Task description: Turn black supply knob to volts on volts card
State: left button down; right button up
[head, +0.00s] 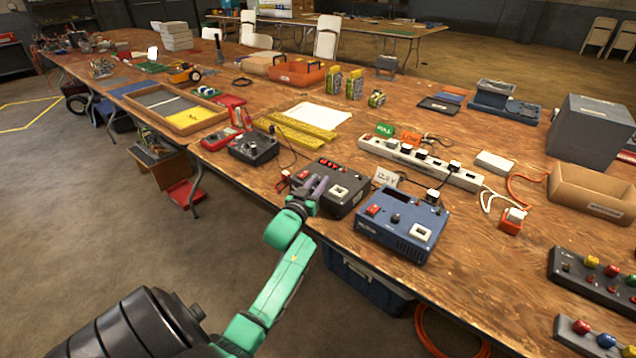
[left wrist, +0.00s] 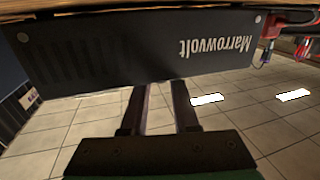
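The black supply (head: 345,197) stands near the table's front edge, with a lit red display and a white square on top. Its knob is not seen; my left gripper covers part of the top. The volts card (head: 384,177) stands behind the supplies and appears to read 12.0 V. My left gripper (head: 318,186) is at the black supply's left front side in the head view. In the left wrist view the fingers (left wrist: 158,88) are apart with nothing between them, in front of a dark panel (left wrist: 150,58) lettered Marrowvolt, upside down. I cannot tell whether they touch it. My right gripper is not in view.
A blue supply (head: 402,222) with a dark knob stands close on the right. A black box with a dial (head: 252,147) stands to the left. A white power strip (head: 420,163) with several plugs lies behind. Cables run between them. The table's front edge is close.

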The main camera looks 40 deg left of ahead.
pick_arm(q)
jog(key=shift+r+m+h+p, duration=0.2)
jog(key=shift+m+h+p, duration=0.2)
jog(key=shift+h+p, duration=0.15)
jog(key=shift+a+m+h, duration=0.1)
jog(key=shift+m+h, duration=0.2)
jog(key=shift+h, duration=0.05)
jog(key=shift+f+m+t+h, duration=0.2)
jog(key=shift+m+t+h, duration=0.1)
jog(key=shift+h, duration=0.4)
jog(key=c, duration=1)
grip_release()
jog(key=shift+o, duration=0.2)
jog(key=s+d+p, duration=0.1)
jog(key=s, duration=1.3)
jog(key=shift+s+d, duration=0.2)
jog(key=shift+s, duration=0.05)
